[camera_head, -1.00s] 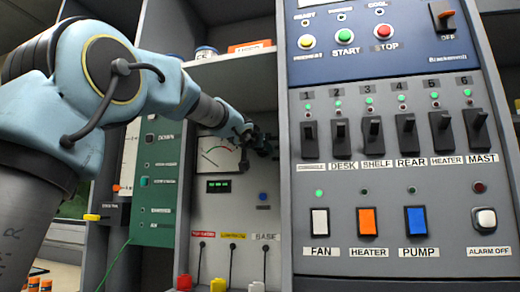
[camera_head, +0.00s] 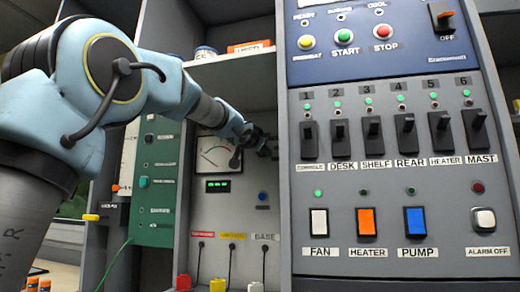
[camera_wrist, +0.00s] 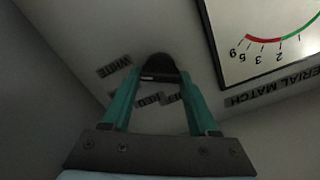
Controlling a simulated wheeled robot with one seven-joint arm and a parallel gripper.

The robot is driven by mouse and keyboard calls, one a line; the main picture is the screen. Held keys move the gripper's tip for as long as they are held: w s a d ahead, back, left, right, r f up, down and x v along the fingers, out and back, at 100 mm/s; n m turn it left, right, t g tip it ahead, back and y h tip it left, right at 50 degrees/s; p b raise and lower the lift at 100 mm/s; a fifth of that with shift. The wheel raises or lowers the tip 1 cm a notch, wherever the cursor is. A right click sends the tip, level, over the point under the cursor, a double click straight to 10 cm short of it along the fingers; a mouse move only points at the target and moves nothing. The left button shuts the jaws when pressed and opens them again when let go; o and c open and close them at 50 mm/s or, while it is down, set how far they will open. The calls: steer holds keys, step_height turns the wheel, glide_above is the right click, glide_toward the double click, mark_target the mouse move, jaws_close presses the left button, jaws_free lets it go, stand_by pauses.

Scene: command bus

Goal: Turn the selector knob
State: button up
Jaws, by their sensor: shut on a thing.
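The selector knob (camera_wrist: 160,66) is dark and rounded, on the grey panel in the wrist view. Small labels sit around it, one reading WHITE (camera_wrist: 114,66) and one reading RED (camera_wrist: 150,99). My gripper (camera_wrist: 158,82) has its two teal fingers closed around the knob from both sides. In the head view my gripper (camera_head: 260,142) is at the panel just right of the white meter (camera_head: 216,154). There the gripper and wrist hide the knob.
The meter (camera_wrist: 272,35) is beside the knob in the wrist view, with AERIAL MATCH lettering near it. In the head view, a switch panel (camera_head: 385,272) with levers and push buttons stands close to my gripper's right. Plugs on leads (camera_head: 217,284) are below.

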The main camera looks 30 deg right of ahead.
steer(key=o, duration=1.4)
steer(key=v, duration=1.1)
steer(key=shift+b, duration=0.4)
